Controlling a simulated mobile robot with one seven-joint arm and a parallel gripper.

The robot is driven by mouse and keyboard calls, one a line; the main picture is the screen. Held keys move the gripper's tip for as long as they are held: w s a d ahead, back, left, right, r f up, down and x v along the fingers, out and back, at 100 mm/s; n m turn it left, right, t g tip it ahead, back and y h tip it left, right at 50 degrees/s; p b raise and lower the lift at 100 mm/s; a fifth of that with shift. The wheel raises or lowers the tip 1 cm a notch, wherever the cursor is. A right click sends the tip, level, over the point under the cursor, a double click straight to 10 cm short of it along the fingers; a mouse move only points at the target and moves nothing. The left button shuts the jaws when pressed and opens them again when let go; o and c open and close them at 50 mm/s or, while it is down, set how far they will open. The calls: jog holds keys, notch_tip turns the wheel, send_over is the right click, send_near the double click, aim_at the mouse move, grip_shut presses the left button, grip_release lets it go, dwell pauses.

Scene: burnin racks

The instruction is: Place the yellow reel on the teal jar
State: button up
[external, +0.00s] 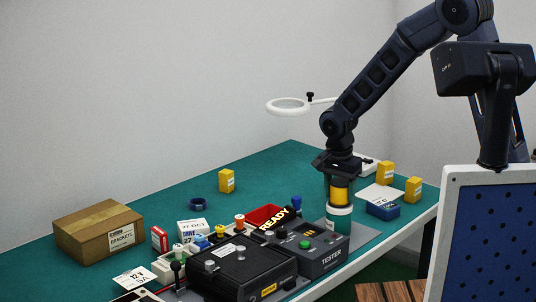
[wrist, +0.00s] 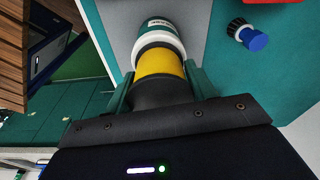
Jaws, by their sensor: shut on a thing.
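The yellow reel (external: 339,196) is between the fingers of my gripper (external: 340,184), which is shut on it. The teal jar (external: 338,222), with a white upper band, stands upright directly below the reel, beside the tester. In the wrist view the reel (wrist: 160,64) lies between my gripper's green fingers (wrist: 160,84), with the jar (wrist: 158,26) just beyond it, roughly in line. The reel's lower end is at the jar's top; I cannot tell whether they touch or a small gap remains.
The tester (external: 322,256) and a black fixture (external: 238,268) stand left of the jar. A blue box (external: 382,210) and yellow boxes (external: 413,190) are at right. The back left tabletop is mostly clear.

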jog(key=shift+f, duration=0.1)
jog(key=o, duration=1.2)
